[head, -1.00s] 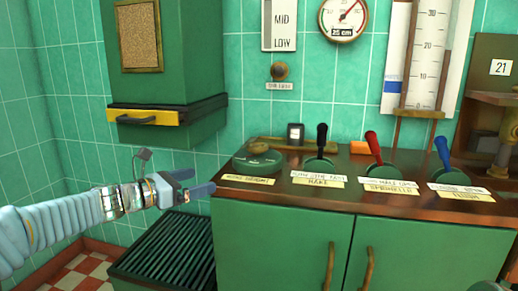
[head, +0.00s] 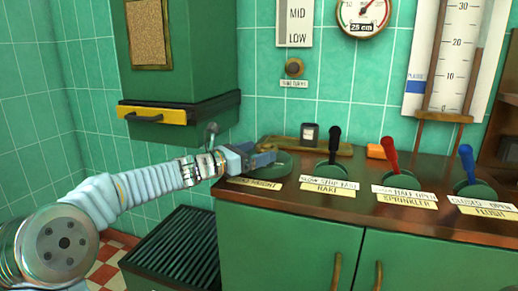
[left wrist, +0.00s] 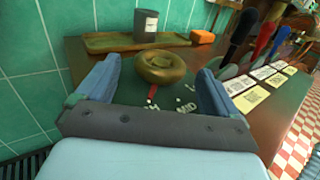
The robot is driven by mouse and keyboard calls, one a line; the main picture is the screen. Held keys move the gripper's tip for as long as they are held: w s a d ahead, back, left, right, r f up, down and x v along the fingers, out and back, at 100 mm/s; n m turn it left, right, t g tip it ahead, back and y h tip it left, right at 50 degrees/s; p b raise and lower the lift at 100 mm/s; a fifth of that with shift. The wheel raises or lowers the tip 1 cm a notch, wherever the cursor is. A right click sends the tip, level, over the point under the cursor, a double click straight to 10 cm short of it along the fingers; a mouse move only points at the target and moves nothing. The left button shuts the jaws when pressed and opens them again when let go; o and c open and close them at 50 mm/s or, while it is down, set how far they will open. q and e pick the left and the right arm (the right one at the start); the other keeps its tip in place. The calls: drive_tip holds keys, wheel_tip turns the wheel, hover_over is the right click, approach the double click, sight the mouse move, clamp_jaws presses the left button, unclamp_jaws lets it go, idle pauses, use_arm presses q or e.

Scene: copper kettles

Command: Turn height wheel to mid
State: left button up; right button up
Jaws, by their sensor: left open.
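The height wheel is a round brass knob (left wrist: 162,68) on a dark green round plate (head: 284,168) at the counter's left end. In the left wrist view a red pointer (left wrist: 152,92) shows at the knob's near side, beside a label ending in "H" and left of the word "MID" (left wrist: 186,108). My left gripper (head: 266,154) is at the plate; its arm covers part of it. In the left wrist view its blue fingers stand apart, one on each side of the knob, with gaps visible. My right gripper is out of view.
Black (head: 335,143), red (head: 390,155) and blue (head: 467,162) levers stand to the right. A wall sign (head: 297,22) reads MID and LOW; a gauge (head: 362,14) reads 25 cm.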

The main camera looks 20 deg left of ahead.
use_arm(q)
drive_tip(key=shift+w+d, duration=0.4)
drive_tip(key=shift+w, duration=0.1)
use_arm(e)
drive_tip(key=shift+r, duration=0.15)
